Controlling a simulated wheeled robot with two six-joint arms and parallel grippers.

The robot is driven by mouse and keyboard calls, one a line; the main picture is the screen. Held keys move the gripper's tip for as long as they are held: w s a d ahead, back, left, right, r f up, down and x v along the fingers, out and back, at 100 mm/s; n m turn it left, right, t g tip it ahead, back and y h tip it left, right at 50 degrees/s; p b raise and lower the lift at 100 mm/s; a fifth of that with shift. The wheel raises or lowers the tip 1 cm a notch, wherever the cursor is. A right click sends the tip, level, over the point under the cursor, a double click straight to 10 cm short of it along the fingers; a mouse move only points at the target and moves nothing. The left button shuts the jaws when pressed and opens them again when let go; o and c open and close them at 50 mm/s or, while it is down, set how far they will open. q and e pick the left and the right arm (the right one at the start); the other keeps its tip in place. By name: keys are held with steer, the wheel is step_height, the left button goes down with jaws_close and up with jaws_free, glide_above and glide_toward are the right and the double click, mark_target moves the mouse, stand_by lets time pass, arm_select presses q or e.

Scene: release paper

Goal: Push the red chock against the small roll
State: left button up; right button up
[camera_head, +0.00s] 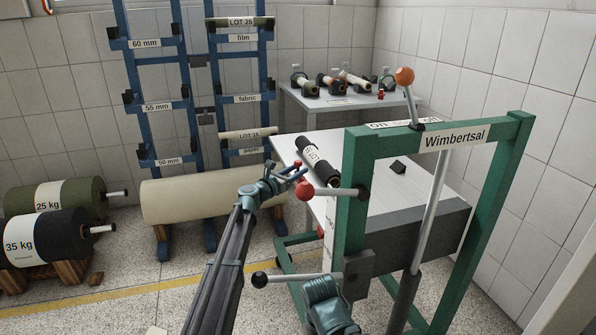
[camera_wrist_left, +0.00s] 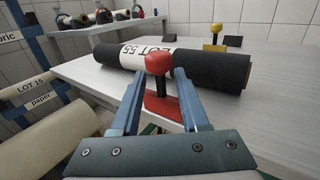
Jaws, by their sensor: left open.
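The small roll (camera_head: 317,161) is black with a white label and lies on the grey table; the left wrist view shows it (camera_wrist_left: 215,69) marked LOT 55. The red chock (camera_wrist_left: 163,106) has a red ball knob on a dark stem and sits on the near side of the roll. Its knob overlaps the roll in the picture, so I cannot tell whether they touch. My left gripper (camera_head: 294,172) is open at the table's left edge, its fingers (camera_wrist_left: 160,85) on either side of the chock. A teal part low in the head view may be my right gripper (camera_head: 330,305); its jaws are not visible.
A green frame (camera_head: 358,200) marked Wimbertsal, with a red-knobbed lever (camera_head: 305,190), stands right of my left gripper. A yellow-knobbed piece (camera_wrist_left: 214,36) and a black wedge (camera_head: 398,167) are beyond the roll. A large cream roll (camera_head: 190,199) is at left.

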arm_select(q)
steer(key=shift+w+d, duration=0.25)
steer(key=shift+w, duration=0.05)
jaws_close()
